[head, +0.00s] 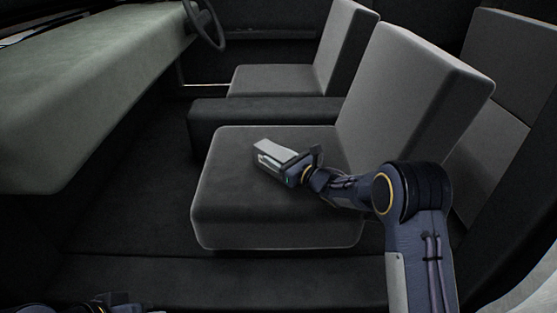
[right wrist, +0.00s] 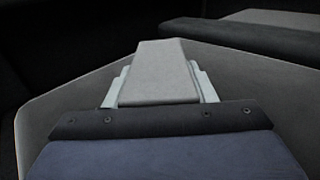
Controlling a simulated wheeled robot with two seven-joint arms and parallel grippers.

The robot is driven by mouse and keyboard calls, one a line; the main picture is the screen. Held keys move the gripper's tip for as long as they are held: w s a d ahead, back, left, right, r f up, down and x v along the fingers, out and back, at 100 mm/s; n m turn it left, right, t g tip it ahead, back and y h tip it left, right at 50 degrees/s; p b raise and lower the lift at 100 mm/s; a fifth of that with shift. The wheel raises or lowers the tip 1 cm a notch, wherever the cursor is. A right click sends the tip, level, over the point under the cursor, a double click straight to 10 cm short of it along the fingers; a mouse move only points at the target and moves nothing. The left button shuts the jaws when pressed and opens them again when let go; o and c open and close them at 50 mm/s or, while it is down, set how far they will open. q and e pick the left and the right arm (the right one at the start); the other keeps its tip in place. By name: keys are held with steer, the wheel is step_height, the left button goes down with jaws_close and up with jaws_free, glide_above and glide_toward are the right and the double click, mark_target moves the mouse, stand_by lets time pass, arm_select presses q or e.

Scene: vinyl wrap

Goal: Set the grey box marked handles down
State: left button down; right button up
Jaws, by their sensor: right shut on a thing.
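A small grey box (head: 277,151) is held over the near seat cushion (head: 235,205) in the head view. My right gripper (head: 280,162) is shut on it, with a pale finger along its near side. In the right wrist view the box (right wrist: 160,75) sticks out past my right gripper (right wrist: 160,90), a pale finger on each side. No marking on the box can be read. I cannot tell whether the box touches the cushion. At the bottom left of the head view only a dark part of my left arm shows, and its gripper fingers cannot be made out.
The near seat's backrest (head: 415,90) rises to the right of the box. A dark console block (head: 255,118) lies behind the cushion, with a second seat (head: 285,80) beyond. A dashboard (head: 90,95) and a steering wheel (head: 205,25) are at upper left. The cushion around the box is bare.

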steer(key=shift+f, duration=0.1)
steer(key=o, duration=0.8)
steer(key=shift+f, duration=0.1)
steer(key=shift+c, duration=0.2)
steer(key=o, duration=0.5)
steer(key=shift+c, duration=0.2)
steer(key=shift+r, duration=0.25)
steer(key=p+v, duration=0.1)
steer(key=v, duration=1.1)
